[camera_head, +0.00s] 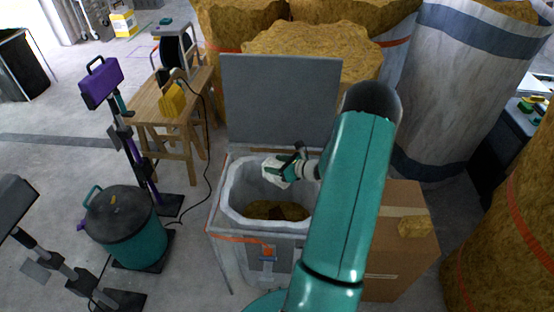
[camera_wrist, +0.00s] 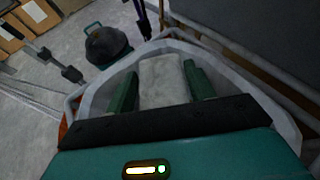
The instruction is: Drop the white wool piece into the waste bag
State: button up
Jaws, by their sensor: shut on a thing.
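The white wool piece (camera_head: 277,170) is a small pale block held by my gripper (camera_head: 287,165). In the wrist view it sits between the two green fingers of my gripper (camera_wrist: 163,88), and the white wool piece (camera_wrist: 164,80) touches or nearly touches both. The waste bag (camera_head: 237,190) is a white liner in an open grey box, with brown material at its bottom. My gripper is over the bag's opening, toward its back right. The bag's rim (camera_wrist: 100,88) surrounds the fingers in the wrist view. My arm hides the bag's right side.
The box's grey lid (camera_head: 282,100) stands upright behind the bag. A cardboard box (camera_head: 405,270) with a brown clump on top stands at right. A wooden bench (camera_head: 165,100) and a teal bin (camera_head: 125,225) are at left. Large sacks of brown material fill the back.

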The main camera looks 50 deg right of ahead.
jog(key=shift+f, duration=1.2)
jog(key=o, duration=1)
jog(key=shift+o, duration=0.2)
jog(key=v, duration=1.3)
jog(key=shift+s, duration=0.4)
jog(key=shift+d, duration=0.1)
